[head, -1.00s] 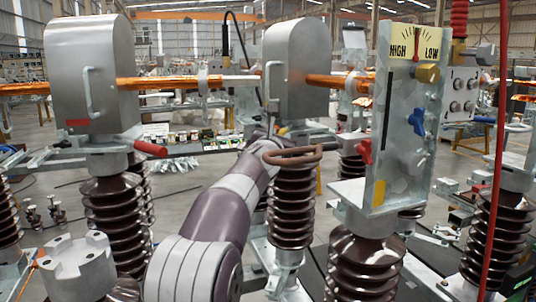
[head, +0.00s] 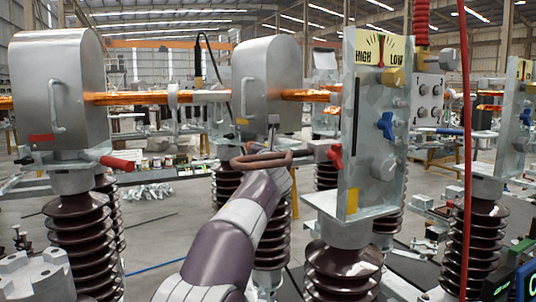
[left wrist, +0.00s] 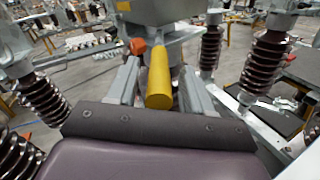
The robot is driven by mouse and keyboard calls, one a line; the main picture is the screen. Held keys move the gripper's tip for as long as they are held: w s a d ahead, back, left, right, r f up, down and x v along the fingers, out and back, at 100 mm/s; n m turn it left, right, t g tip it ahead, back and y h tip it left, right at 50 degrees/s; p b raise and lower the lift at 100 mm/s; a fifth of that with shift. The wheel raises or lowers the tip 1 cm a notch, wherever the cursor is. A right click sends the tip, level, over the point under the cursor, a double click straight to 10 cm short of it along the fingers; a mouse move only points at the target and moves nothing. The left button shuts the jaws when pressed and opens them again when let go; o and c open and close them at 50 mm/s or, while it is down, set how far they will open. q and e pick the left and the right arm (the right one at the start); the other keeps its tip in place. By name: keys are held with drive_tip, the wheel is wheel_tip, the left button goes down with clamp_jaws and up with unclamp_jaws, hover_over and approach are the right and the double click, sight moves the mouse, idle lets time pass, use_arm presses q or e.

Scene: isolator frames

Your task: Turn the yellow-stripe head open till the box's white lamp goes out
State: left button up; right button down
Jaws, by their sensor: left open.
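The yellow-stripe head (head: 265,85) is a rounded grey metal housing with a side handle, on a brown ribbed insulator. Its small yellow stripe (head: 243,121) is near the bottom edge. My left arm reaches up to just below this head. In the left wrist view, my left gripper (left wrist: 160,85) is open. Its fingers stand on both sides of a yellow bar (left wrist: 159,80), with a visible gap on the right. In the head view, the fingers are hard to make out. I cannot make out the box's white lamp. My right gripper is not in view.
A similar red-stripe head (head: 60,95) with a red lever (head: 117,163) stands left. A panel (head: 370,130) with a HIGH/LOW dial and coloured knobs stands right.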

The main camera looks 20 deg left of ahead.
use_arm(q)
drive_tip(key=b+v, duration=0.2)
drive_tip(key=v, duration=0.5)
drive_tip(key=shift+b, duration=0.4)
drive_tip(key=shift+d, duration=0.15)
